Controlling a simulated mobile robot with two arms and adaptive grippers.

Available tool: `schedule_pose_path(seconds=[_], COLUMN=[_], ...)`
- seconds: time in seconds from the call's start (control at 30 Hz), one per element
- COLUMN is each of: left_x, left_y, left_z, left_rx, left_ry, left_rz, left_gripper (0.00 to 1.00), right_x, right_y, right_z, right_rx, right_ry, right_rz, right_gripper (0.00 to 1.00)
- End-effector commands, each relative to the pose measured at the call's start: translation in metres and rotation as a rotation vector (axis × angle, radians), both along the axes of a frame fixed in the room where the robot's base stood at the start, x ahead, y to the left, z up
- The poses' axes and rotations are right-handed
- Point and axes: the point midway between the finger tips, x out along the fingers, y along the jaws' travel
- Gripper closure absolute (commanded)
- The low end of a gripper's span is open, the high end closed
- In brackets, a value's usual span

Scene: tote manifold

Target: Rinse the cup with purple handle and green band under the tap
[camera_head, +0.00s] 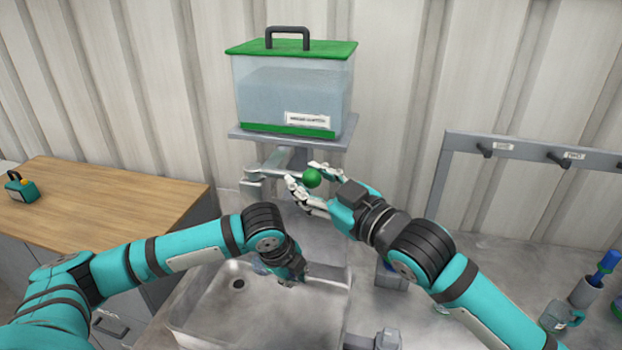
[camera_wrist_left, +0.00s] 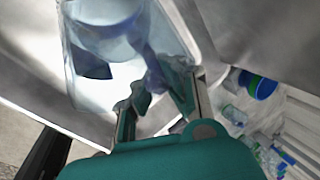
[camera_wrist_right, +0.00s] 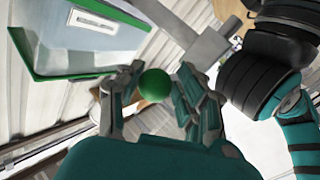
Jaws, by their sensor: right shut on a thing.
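The clear cup (camera_wrist_left: 105,50) with a bluish-purple handle (camera_wrist_left: 154,75) fills the upper left of the left wrist view, over the steel sink. No green band can be made out on it. My left gripper (camera_wrist_left: 155,98) has its fingers on the handle. In the head view my left gripper (camera_head: 293,277) is low over the sink, with a small bluish part of the cup (camera_head: 262,266) beside it. My right gripper (camera_head: 309,190) is shut on a green ball knob (camera_head: 312,177) by the grey tap (camera_head: 256,185). The knob also shows between its fingers in the right wrist view (camera_wrist_right: 154,85).
A water tank (camera_head: 290,92) with a green lid stands on a shelf above the tap. The sink (camera_head: 215,315) lies below. A cup (camera_head: 561,315) and a blue brush (camera_head: 606,262) in a holder stand at right. A peg rack (camera_head: 530,150) is behind them.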

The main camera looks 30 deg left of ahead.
Motion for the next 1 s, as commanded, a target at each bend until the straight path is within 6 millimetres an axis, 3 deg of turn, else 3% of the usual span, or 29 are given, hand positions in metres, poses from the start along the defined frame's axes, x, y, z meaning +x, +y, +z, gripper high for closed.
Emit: schedule_pose_path(seconds=[0.27, 0.7, 1.0], left_x=[0.0, 0.0, 0.0], left_y=[0.0, 0.0, 0.0], left_z=[0.0, 0.001, 0.001], left_rx=[0.0, 0.0, 0.0], left_ry=[0.0, 0.0, 0.0], left_rz=[0.0, 0.0, 0.0], left_gripper=[1.0, 1.0, 1.0], right_x=[0.003, -0.023, -0.028], right_y=[-0.002, -0.003, -0.005], right_z=[0.004, 0.003, 0.005], right_rx=[0.007, 0.01, 0.009], right_ry=[-0.007, 0.003, -0.004], right_rz=[-0.011, -0.227, -0.309], right_gripper=[1.0, 1.0, 1.0])
